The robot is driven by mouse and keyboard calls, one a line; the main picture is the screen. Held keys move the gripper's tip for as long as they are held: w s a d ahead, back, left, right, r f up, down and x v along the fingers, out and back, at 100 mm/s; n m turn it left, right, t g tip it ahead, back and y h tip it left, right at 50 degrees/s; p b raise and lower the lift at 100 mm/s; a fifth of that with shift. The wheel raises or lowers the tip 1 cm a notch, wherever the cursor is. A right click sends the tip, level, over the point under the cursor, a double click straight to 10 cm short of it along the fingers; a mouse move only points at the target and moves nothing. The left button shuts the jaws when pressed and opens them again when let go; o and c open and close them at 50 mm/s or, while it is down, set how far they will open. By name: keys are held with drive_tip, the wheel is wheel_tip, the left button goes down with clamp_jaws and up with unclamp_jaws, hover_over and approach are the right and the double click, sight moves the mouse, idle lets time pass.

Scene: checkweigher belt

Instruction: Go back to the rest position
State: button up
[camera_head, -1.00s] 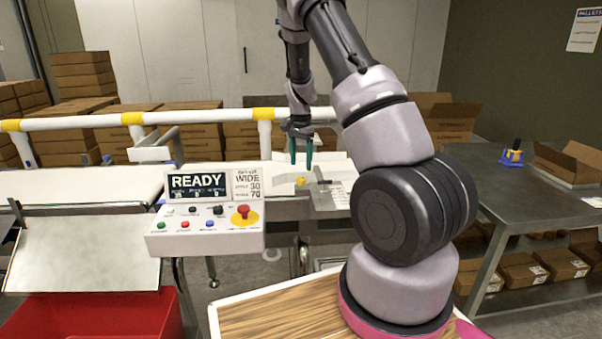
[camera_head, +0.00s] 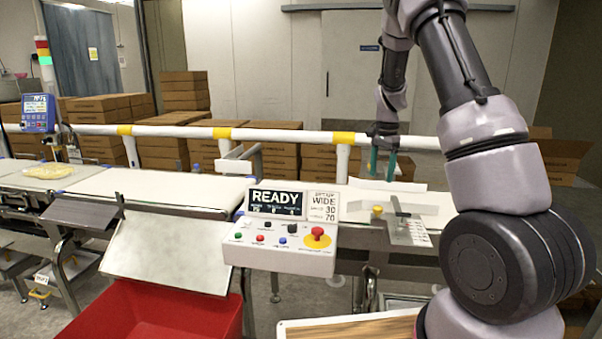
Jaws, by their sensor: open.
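My gripper (camera_head: 383,164) hangs from my raised arm at the right of the view, with its teal fingers pointing down. The fingers are apart and nothing shows between them. It is in front of the white rail and appears to be above the right end of the belt line, near a grey guide piece with a yellow knob (camera_head: 377,210). I cannot tell its exact height. The control box (camera_head: 280,245) with a READY display (camera_head: 276,202) and a red stop button (camera_head: 317,235) stands left of the gripper.
A white belt (camera_head: 150,186) runs left, with a blue display unit (camera_head: 39,112) at its far end. A red bin (camera_head: 150,315) sits below a tilted plate (camera_head: 165,250). A white rail (camera_head: 285,135) crosses behind. Stacked cartons (camera_head: 185,92) stand beyond it.

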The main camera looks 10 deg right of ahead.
drive_tip(key=s+a+r+n+t+y, duration=0.1)
drive_tip(key=s+a+r+n+t, duration=0.15)
drive_tip(key=s+r, duration=0.55)
drive_tip(key=s+a+r+n+t+y, duration=0.1)
drive_tip(key=s+a+r, duration=0.3)
drive_tip(key=r, duration=0.6)
drive_tip(key=s+a+r+n+t, duration=0.1)
drive_tip(key=s+r+n, duration=0.1)
drive_tip(key=s, duration=0.7)
drive_tip(key=s+a+r+n+t, duration=0.2)
drive_tip(key=s+r, duration=0.1)
drive_tip(key=s, duration=0.7)
drive_tip(key=shift+s+r, duration=0.2)
drive_tip(key=shift+r, duration=0.05)
drive_tip(key=shift+n+t, duration=0.25)
